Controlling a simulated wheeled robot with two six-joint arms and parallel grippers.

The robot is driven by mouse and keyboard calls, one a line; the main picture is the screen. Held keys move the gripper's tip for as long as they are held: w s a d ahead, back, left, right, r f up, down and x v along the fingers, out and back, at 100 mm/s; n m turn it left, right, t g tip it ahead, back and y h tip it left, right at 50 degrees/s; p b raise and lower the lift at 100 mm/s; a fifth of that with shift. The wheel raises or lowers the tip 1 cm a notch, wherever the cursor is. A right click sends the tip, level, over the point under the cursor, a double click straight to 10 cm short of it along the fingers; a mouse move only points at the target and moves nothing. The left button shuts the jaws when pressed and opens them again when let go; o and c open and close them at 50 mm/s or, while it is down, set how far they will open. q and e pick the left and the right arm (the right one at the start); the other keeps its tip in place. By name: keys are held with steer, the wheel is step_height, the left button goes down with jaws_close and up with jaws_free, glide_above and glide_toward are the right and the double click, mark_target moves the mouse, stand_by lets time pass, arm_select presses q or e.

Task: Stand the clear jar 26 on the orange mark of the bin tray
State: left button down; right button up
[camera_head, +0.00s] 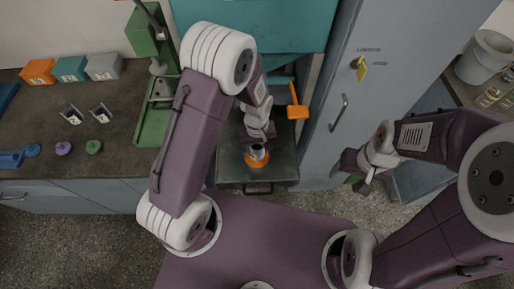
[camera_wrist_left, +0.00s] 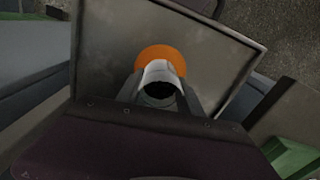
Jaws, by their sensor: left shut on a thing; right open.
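The bin tray (camera_head: 228,172) is a dark grey tray in front of the teal cabinet, with a round orange mark (camera_head: 258,161) on it. My left gripper (camera_head: 257,142) is over the tray, shut on the clear jar (camera_head: 257,152). The jar looks upright over the orange mark; I cannot tell whether it touches the tray. In the left wrist view the jar (camera_wrist_left: 157,82) sits between the fingers and overlaps part of the orange mark (camera_wrist_left: 165,54) on the tray (camera_wrist_left: 212,58). No number is readable on it. My right gripper (camera_head: 362,174) is open and empty, right of the tray.
Orange (camera_head: 38,72), teal (camera_head: 70,69) and grey (camera_head: 103,66) boxes stand on the left bench, with two small containers and several coloured lids. A green machine (camera_head: 152,125) stands left of the tray. A grey locker (camera_head: 362,60) with a yellow-tagged key is at right.

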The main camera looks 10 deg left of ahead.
arm_select(q)
steer(key=shift+f, duration=0.15)
steer(key=shift+f, duration=0.25)
steer(key=shift+f, duration=0.15)
stand_by(0.7)
steer(key=c, duration=0.7)
jaws_free()
step_height(320, 180, up, 9)
steer(key=shift+r+p, duration=0.1)
steer(key=shift+p, duration=0.2)
